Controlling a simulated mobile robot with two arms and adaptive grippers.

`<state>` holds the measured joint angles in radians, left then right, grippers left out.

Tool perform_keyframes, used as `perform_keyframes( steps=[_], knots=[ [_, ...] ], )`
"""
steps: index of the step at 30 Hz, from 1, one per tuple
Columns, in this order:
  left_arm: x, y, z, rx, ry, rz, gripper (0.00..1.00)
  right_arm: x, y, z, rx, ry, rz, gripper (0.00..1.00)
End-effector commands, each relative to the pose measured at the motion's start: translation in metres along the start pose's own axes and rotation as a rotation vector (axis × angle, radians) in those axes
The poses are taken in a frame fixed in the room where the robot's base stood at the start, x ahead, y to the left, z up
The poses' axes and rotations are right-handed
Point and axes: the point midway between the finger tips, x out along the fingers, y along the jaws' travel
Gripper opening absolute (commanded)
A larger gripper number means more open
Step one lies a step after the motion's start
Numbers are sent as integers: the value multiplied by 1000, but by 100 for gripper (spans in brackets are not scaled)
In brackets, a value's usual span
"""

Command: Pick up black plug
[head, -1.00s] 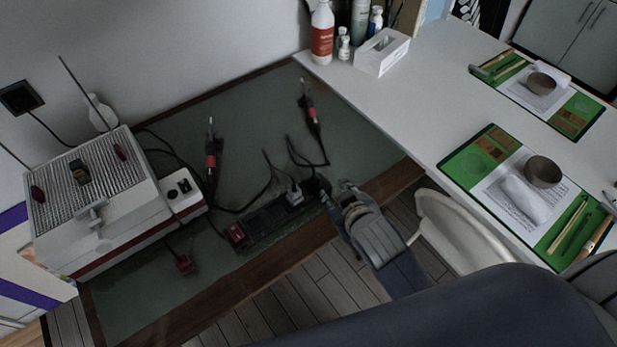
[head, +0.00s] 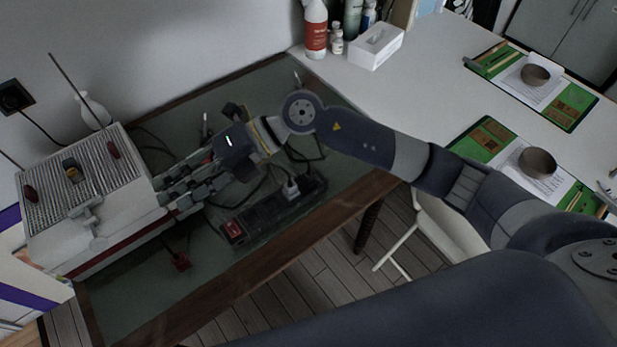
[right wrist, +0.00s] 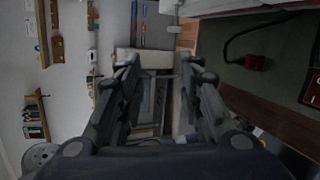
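My right gripper (head: 163,190) hangs over the left part of the green mat, with its fingertips beside the right side of the white box. In the right wrist view its two fingers (right wrist: 160,72) are apart, with nothing held between them. A black power strip (head: 262,212) with a red switch lies on the mat to the right of the gripper. A pale plug (head: 291,188) sits in the strip. I cannot pick out a separate black plug for certain; my right arm covers part of the mat. My left gripper is not in view.
The white box (head: 110,222) with a ribbed top stands at the left. A red plug (head: 181,262) on a cable lies near the mat's front; it also shows in the right wrist view (right wrist: 256,62). A white table (head: 420,95) with bottles and a tissue box (head: 376,46) is at right.

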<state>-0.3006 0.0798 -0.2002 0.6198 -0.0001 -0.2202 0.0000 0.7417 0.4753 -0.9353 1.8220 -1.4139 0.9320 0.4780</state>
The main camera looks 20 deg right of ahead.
Motion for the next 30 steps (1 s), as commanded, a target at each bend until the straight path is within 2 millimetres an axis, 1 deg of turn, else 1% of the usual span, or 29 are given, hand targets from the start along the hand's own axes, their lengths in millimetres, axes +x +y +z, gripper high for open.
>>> perform_keyframes(
  steps=[1,2,3,5,6,7,8,9,12,15,18,24,27,30],
  knots=[
    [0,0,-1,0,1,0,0,-11,-28,-1,-40,58,-146,33],
    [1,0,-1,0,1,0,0,-20,-46,-2,-54,93,-234,33],
    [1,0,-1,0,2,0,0,-34,-69,-2,-70,135,-355,33],
    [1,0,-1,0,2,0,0,-62,-100,0,-79,186,-532,33],
    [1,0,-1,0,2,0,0,-84,-118,3,-78,212,-644,33],
    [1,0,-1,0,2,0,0,-100,-130,5,-73,228,-725,33],
    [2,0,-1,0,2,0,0,-117,-139,7,-69,240,-799,33],
    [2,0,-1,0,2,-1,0,-138,-150,11,-57,253,-890,33],
    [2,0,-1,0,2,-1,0,-182,-165,17,-28,270,-1063,33],
    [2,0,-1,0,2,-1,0,-208,-171,19,-3,276,-1160,33],
    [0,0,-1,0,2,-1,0,-215,-178,18,8,280,-1193,33],
    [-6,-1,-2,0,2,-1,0,-204,-207,11,8,282,-1192,33],
    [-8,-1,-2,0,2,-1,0,-199,-218,8,7,282,-1191,33],
    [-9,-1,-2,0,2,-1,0,-197,-223,7,6,281,-1191,33]
  ],
)
